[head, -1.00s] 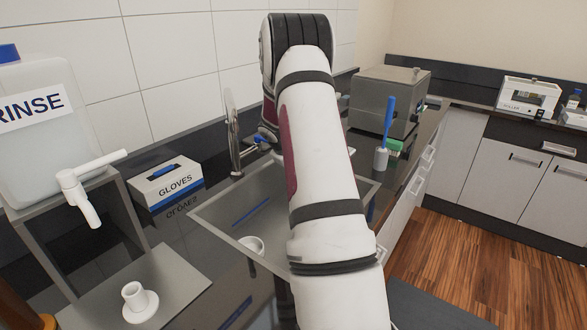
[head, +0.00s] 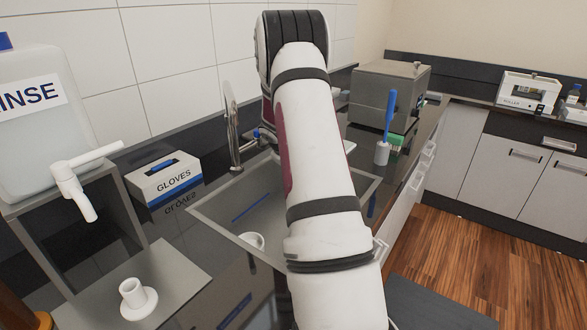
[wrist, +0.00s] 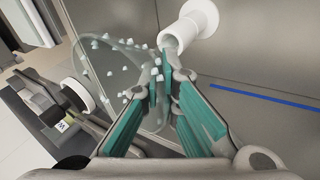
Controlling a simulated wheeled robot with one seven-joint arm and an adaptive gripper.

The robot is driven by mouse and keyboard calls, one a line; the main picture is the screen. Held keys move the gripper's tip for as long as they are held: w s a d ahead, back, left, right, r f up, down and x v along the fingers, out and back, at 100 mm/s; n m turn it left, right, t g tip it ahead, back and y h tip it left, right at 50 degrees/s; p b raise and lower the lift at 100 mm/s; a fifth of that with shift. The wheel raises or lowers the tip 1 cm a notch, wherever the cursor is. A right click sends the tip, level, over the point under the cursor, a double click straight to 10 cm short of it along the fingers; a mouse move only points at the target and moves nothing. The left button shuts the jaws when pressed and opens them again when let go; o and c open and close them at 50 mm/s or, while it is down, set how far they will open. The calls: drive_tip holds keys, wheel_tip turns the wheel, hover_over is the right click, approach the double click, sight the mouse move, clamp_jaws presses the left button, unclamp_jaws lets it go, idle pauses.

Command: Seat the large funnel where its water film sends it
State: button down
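The large funnel (wrist: 112,72) is a clear, see-through cone in the wrist view, with separate white water beads on its wall. My gripper (wrist: 174,85) has its teal-padded fingers close together with the funnel's clear wall between them. A white tubular seat (wrist: 198,16) lies just beyond the fingertips; I cannot tell whether the funnel touches it. In the head view a white seat (head: 251,241) shows in the sink (head: 222,222), and a flanged white seat (head: 133,296) stands on the grey tray (head: 178,268). My arm hides the gripper and funnel there.
A rinse jug (head: 32,115) with a white tap stands on a raised stand at left. A gloves box (head: 165,185) sits by the wall. The faucet (head: 232,135) rises behind the sink. A blue-handled brush (head: 389,115) and a steel box (head: 392,92) stand right of my arm.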

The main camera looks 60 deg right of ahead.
drive_tip(key=shift+f+b, duration=0.55)
drive_tip(key=shift+f, duration=0.25)
drive_tip(key=shift+s+f+b, duration=0.1)
drive_tip(key=shift+f+b, duration=0.2)
drive_tip(key=shift+f, duration=0.05)
drive_tip(key=shift+f, duration=0.35)
drive_tip(key=c, duration=1.7)
unclamp_jaws()
drive_tip(key=v, duration=1.2)
